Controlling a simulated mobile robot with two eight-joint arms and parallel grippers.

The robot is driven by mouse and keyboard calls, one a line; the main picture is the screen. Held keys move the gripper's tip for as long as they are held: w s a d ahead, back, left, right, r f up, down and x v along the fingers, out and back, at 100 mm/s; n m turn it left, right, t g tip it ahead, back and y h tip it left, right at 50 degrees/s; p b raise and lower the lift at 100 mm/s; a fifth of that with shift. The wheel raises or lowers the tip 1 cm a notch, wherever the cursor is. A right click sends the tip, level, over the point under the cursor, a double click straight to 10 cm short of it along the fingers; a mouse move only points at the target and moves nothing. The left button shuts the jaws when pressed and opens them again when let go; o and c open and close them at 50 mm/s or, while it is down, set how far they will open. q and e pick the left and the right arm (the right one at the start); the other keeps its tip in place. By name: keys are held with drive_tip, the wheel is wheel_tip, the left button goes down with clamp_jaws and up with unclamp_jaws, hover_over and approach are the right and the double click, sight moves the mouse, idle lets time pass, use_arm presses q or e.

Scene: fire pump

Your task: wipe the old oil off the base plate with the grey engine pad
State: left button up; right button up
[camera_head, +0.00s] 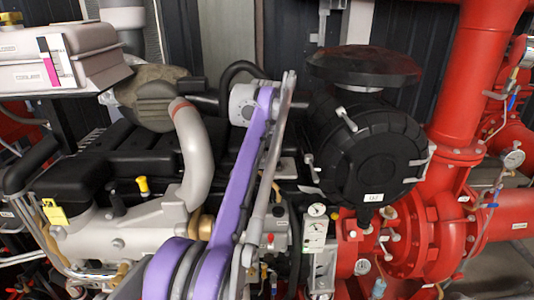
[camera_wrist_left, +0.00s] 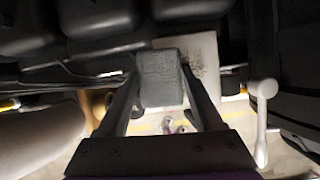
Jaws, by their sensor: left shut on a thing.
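In the left wrist view my left gripper (camera_wrist_left: 161,76) is shut on the grey engine pad (camera_wrist_left: 160,88), a dark grey block held between its two fingers. Just beyond the pad is a pale base plate (camera_wrist_left: 207,42). A dark smudge of old oil (camera_wrist_left: 195,62) shows on the plate beside the pad's upper right side. The pad overlaps the plate's left part in this view; I cannot tell whether they touch. In the head view my purple left arm reaches up over the engine, and its fingers and the pad are not clear. My right gripper is not in view.
The black engine cover (camera_head: 140,150) lies left of my arm, with a grey curved pipe (camera_head: 192,150) close by. A large black round housing (camera_head: 365,150) stands to the right, and red pump pipework (camera_head: 455,90) beyond it. Room around the wrist is tight.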

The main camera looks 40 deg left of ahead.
use_arm(q)
drive_tip(key=shift+f, duration=0.6)
drive_tip(key=shift+d, duration=0.1)
